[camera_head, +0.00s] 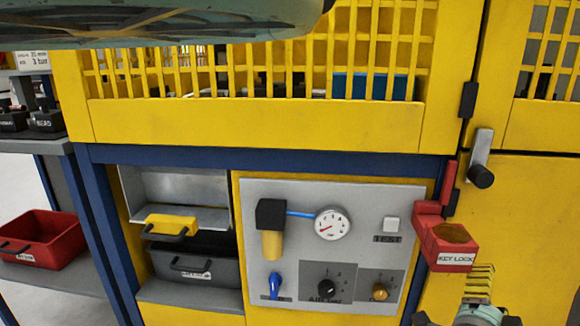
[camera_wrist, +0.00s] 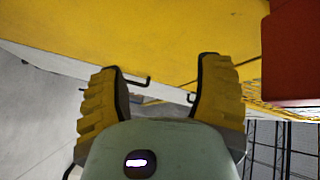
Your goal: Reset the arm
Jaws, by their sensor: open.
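My gripper (camera_wrist: 158,70) shows in the wrist view with its two ribbed yellow-and-black fingers spread wide apart. Nothing is between them. In the head view my gripper (camera_head: 478,285) is at the bottom right edge, partly cut off, in front of the yellow cabinet door and just below the red KEY LOCK box (camera_head: 447,240). A red block at the top right of the wrist view (camera_wrist: 290,55) appears to be this box, close beside the right finger. I cannot tell whether they touch.
A yellow machine (camera_head: 250,122) with a barred window fills the head view. Its grey panel (camera_head: 345,210) holds a gauge, knobs and a TEST button. A door handle (camera_head: 481,158) is above the gripper. A red bin (camera_head: 42,238) stands on the left shelf.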

